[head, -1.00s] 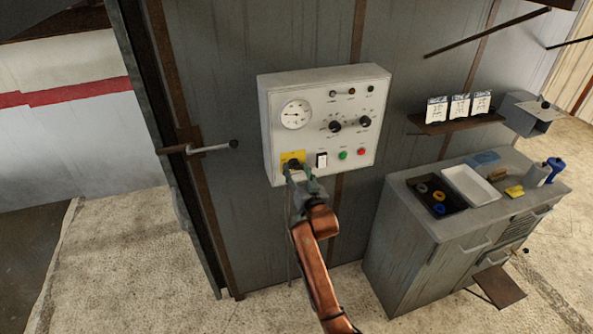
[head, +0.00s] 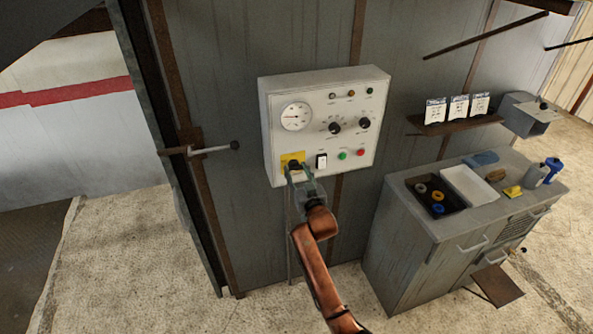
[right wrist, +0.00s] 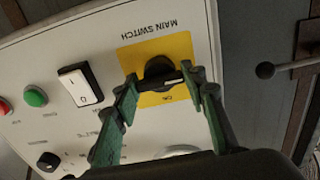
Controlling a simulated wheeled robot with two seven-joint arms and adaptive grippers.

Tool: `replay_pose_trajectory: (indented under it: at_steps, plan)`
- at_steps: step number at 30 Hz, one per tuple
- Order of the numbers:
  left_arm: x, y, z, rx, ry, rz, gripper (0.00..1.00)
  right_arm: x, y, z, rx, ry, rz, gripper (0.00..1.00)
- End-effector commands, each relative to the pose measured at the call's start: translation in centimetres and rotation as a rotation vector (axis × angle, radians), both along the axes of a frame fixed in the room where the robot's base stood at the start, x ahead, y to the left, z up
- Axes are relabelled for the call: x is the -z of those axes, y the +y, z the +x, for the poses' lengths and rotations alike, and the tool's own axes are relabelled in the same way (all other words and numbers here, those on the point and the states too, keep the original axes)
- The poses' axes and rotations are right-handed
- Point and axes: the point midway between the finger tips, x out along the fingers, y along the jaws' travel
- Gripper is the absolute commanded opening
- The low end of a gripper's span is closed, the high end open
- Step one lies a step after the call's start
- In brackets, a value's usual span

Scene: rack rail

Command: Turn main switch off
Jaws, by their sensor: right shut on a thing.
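The main switch is a black rotary knob (right wrist: 158,70) on a yellow plate (right wrist: 186,48) marked MAIN SWITCH, with an ON label beside the knob in the right wrist view. The yellow plate also shows at the lower left of the white control panel (head: 325,102) in the head view. My right gripper (right wrist: 160,79) is shut on the knob, one green finger on each side of it. It also shows in the head view (head: 298,168), in front of the panel. The fingers hide part of the knob. My left gripper is not in view.
A white rocker switch (head: 321,161), a green button (head: 342,155) and a red button (head: 360,153) lie right of the plate. A gauge (head: 296,116) is above. A lever (head: 215,149) sticks out left of the panel. A grey cabinet (head: 425,240) stands at the right.

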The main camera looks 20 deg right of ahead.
Motion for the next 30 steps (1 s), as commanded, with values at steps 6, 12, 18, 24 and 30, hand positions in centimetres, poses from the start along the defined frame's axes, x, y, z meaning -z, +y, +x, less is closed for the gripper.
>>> replay_pose_trajectory:
  at_steps: [6, 12, 18, 24, 30]
  plan:
    - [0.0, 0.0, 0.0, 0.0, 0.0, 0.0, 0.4, 0.0, 0.0, 0.0, 0.0, -0.001, 0.0, 0.51]
    - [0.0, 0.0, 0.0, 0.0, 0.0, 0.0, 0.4, 0.0, 0.0, 0.0, 0.0, 0.0, 0.001, 0.57]
    - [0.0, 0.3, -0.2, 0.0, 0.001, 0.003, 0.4, 0.0, 0.0, -0.2, 0.0, -0.001, 0.001, 0.57]
    - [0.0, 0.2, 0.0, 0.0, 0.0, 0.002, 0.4, 0.0, -0.1, -2.5, 0.0, -0.001, 0.002, 0.57]
    - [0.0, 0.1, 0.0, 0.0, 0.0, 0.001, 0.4, 0.1, -0.2, -6.7, 0.0, 0.0, 0.003, 0.57]
